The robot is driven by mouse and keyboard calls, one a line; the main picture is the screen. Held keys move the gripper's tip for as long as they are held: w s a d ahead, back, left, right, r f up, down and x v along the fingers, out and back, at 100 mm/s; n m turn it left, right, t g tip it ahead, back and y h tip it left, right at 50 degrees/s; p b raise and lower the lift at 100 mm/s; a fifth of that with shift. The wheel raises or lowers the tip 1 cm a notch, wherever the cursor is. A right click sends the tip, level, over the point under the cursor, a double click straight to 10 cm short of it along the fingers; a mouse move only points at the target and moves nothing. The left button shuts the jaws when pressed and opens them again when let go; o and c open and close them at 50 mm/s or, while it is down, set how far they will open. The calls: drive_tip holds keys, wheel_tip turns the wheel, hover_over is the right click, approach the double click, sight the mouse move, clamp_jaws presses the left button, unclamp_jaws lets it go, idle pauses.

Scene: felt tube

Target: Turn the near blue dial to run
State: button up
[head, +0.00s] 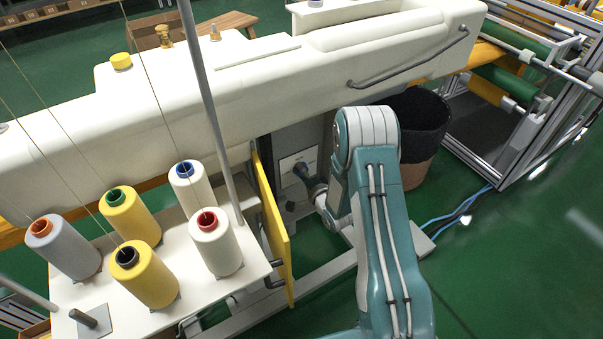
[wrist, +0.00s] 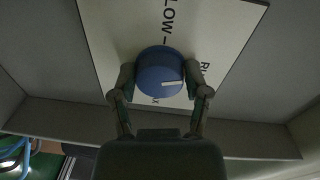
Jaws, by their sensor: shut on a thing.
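The blue dial (wrist: 160,72) sits on a pale label plate (wrist: 115,25) in the wrist view. Its white pointer mark lies toward the right of its face. Letters reading "LOW" and part of a word starting with "R" show on the plate beside it. My gripper (wrist: 160,84) has one finger on each side of the dial and is shut on it. In the head view the plate (head: 296,160) shows under the machine body, and my gripper (head: 312,188) is at its lower part, small and partly hidden by my arm. The dial itself is hard to make out there.
A yellow panel (head: 270,215) stands just left of the dial's recess. A thread stand (head: 110,265) with several cones is at the left. The long cream machine body (head: 260,85) overhangs the dial. A dark bin (head: 418,125) stands to the right.

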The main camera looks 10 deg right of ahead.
drive_tip(key=shift+d+m, duration=0.15)
drive_tip(key=shift+m, duration=1.75)
drive_tip(key=o, duration=1.2)
drive_tip(key=shift+d+f, duration=0.1)
drive_tip(key=shift+c, duration=0.2)
drive_tip(key=v, duration=1.1)
drive_tip(key=shift+s+d, duration=0.2)
drive_tip(key=shift+s, duration=0.2)
